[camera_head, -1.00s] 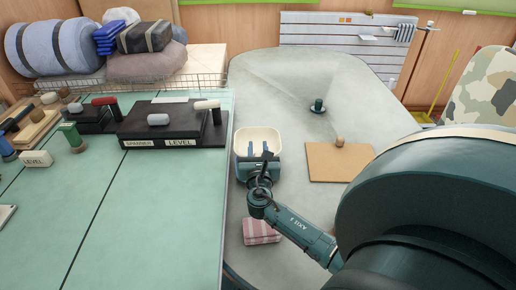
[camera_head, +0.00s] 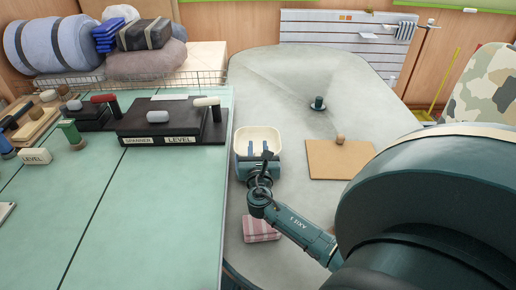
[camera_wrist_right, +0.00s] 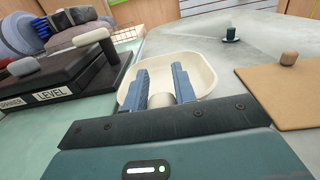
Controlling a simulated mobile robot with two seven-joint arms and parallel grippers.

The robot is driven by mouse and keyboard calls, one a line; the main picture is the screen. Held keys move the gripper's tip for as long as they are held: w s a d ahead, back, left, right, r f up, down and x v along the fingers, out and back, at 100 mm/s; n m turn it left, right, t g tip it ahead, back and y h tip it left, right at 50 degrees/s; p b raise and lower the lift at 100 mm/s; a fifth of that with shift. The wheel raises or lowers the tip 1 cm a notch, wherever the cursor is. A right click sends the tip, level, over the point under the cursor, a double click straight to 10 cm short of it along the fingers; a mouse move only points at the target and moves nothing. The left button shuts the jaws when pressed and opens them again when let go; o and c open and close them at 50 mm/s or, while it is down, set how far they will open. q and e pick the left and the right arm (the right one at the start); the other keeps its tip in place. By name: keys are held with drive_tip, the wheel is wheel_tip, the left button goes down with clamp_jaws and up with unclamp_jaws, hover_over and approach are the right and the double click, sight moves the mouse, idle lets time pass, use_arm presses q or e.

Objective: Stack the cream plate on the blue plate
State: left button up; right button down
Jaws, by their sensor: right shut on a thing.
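The cream plate (camera_head: 258,133) looks like a deep, rounded dish. It is at the left side of the grey table, beside the green bench, and also fills the middle of the right wrist view (camera_wrist_right: 204,77). My right gripper (camera_head: 258,147) reaches over its near side, its two blue fingers (camera_wrist_right: 160,70) spread around a short pale cylindrical part at the near side of the dish, shut on it. I cannot make out a blue plate; whether one is under the cream plate is hidden. My left gripper is not in view.
A brown board (camera_head: 340,160) with a wooden knob lies to the right. A small dark teal object (camera_head: 318,104) stands farther back. A folded pink striped cloth (camera_head: 260,229) lies nearer me. The green bench (camera_head: 150,220) with black tool blocks borders the left.

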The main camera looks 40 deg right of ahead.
drive_tip(key=c, duration=1.1)
unclamp_jaws()
drive_tip(key=shift+o, duration=0.2)
drive_tip(key=shift+s+a, duration=0.25)
drive_tip(key=shift+s, duration=0.05)
drive_tip(key=v, duration=1.2)
drive_tip(key=shift+s+b, duration=0.2)
drive_tip(key=shift+b, duration=0.1)
drive_tip(key=shift+a, duration=0.15)
